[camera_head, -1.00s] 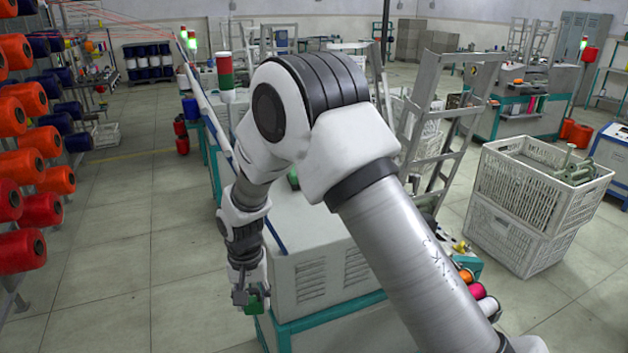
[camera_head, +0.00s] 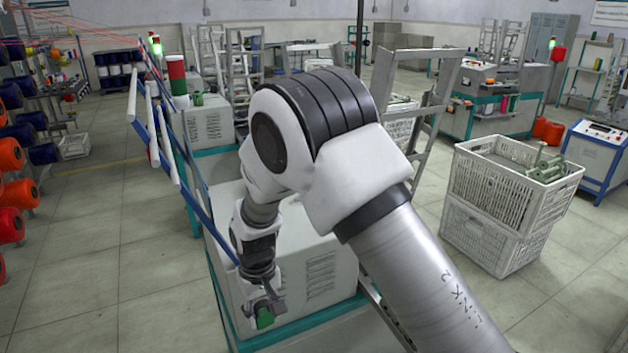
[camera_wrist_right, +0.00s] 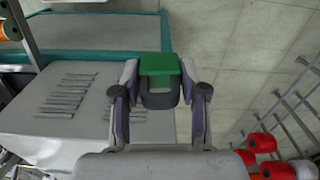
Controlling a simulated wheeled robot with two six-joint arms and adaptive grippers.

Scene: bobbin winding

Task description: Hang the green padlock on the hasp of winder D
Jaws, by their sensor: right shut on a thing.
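My right gripper (camera_head: 264,311) is shut on the green padlock (camera_head: 264,318), low in the middle of the head view. In the right wrist view the padlock (camera_wrist_right: 158,66) sits between the two fingertips of the gripper (camera_wrist_right: 158,88), with its dark shackle towards the palm. The padlock is held in front of a grey winder cabinet with vent slots (camera_head: 320,275) and a teal base. No hasp can be made out, and I cannot read which winder this is. My left gripper does not show.
White crates (camera_head: 508,200) are stacked on the right. Racks of red and blue spools (camera_head: 18,195) stand at the left. A blue rail (camera_head: 190,165) runs along the winder's left side. The floor left of the winder (camera_head: 110,260) is free. My right arm hides much of the middle.

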